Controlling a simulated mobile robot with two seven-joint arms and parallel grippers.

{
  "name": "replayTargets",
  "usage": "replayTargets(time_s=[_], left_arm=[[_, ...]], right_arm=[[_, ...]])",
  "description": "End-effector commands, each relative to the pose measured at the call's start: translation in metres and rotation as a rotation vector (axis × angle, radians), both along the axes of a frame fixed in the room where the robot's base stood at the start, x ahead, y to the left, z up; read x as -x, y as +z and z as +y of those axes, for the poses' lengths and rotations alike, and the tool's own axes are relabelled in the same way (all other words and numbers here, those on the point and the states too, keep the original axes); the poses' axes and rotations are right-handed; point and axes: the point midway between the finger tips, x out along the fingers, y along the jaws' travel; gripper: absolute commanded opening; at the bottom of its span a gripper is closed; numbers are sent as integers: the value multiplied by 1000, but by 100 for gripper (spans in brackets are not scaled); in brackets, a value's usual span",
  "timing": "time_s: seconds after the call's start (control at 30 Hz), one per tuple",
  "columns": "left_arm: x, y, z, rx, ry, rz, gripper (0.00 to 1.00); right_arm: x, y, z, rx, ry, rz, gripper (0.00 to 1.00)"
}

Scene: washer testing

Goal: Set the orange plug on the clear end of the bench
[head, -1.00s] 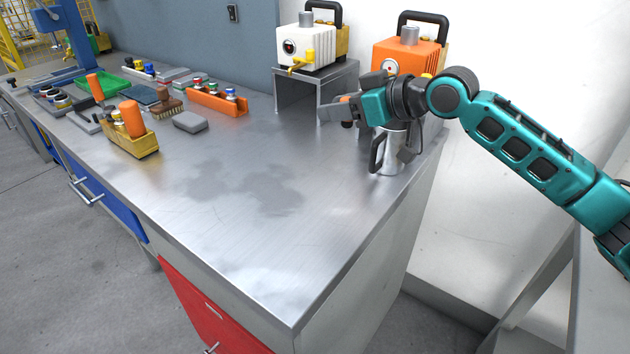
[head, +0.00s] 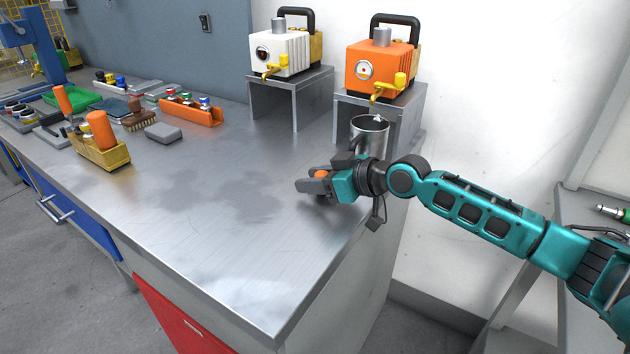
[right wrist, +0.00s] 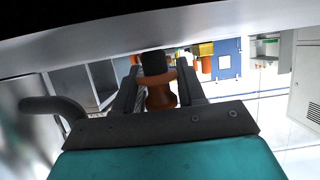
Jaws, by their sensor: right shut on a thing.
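My right gripper (head: 314,183) is low over the right part of the bench (head: 270,265), in front of the metal mug. It is shut on the orange plug (head: 322,174), whose orange top shows between the fingers. In the right wrist view, the plug (right wrist: 161,97) sits between the two fingers, with its black end pointing at the bench surface along the top of that picture. Whether the plug touches the bench cannot be told. My left gripper is not in view.
A metal mug (head: 369,137) stands close behind the gripper. An orange unit (head: 383,68) and a white unit (head: 282,50) sit on metal stands. Tools, an orange tray (head: 190,112) and a yellow block (head: 102,152) fill the far left. The bench's front middle is bare.

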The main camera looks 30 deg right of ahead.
Motion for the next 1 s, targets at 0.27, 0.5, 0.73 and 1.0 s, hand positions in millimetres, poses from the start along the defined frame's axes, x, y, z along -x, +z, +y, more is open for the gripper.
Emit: replayTargets(time_s=[0.27, 0.5, 0.73, 1.0], left_arm=[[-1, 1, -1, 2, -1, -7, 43], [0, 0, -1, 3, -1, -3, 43], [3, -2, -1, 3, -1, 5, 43], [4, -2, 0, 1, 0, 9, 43]], right_arm=[[0, -3, 0, 0, 0, 0, 6], [0, -3, 0, 0, 0, 0, 59], [0, -3, 0, 0, 0, 0, 65], [10, 5, -7, 4, -1, 1, 65]])
